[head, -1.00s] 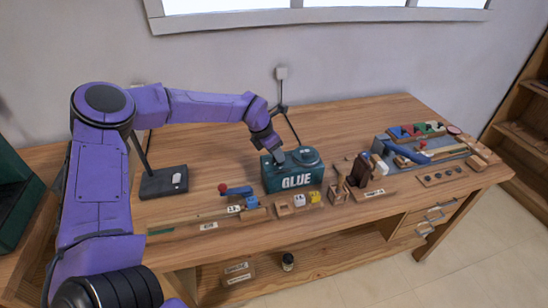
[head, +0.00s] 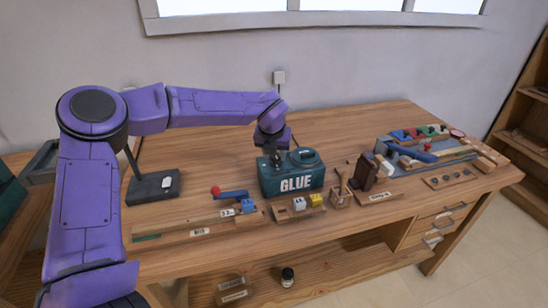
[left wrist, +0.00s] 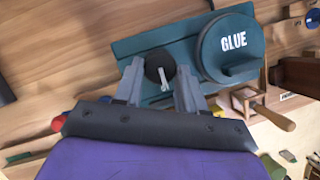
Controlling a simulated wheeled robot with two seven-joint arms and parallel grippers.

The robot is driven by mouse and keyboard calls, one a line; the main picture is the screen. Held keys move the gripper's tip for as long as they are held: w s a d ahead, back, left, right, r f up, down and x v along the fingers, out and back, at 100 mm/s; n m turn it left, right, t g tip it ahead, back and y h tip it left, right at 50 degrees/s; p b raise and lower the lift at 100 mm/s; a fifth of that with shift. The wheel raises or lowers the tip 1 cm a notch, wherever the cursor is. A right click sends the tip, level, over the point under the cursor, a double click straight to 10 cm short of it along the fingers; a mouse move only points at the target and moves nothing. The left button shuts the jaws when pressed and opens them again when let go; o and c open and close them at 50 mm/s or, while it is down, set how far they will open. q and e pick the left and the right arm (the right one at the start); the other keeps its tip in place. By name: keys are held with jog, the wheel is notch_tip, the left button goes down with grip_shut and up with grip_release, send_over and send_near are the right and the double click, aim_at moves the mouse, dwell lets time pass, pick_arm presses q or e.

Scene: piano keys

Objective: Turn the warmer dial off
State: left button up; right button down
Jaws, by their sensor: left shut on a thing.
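The glue warmer is a teal box (head: 292,180) marked GLUE, near the middle of the table. It also shows in the left wrist view (left wrist: 130,46), with a round lid (left wrist: 228,48) on the right part of its top. Left of the lid is the warmer dial, a black disc with a pale grey grip bar (left wrist: 164,76). My left gripper (head: 275,160) points down at the dial end of the box. In the left wrist view its two fingers (left wrist: 158,90) are on either side of the dial's bar, shut on it. Exact finger contact is hard to see.
A wooden holder with white and yellow blocks (head: 300,206) stands in front of the warmer. A blue lever with a red knob (head: 229,193) is at left front. A brush box (head: 340,196) stands right of it.

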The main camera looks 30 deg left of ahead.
pick_arm(q)
jog(key=shift+f+n, duration=0.25)
jog(key=shift+n, duration=0.25)
jog(key=o, duration=1)
jog(key=shift+o, duration=0.3)
jog(key=shift+w, duration=0.2)
jog(key=b+v, duration=0.1)
jog(key=v, duration=0.9)
jog(key=shift+r, duration=0.25)
jog(key=shift+d, duration=0.15)
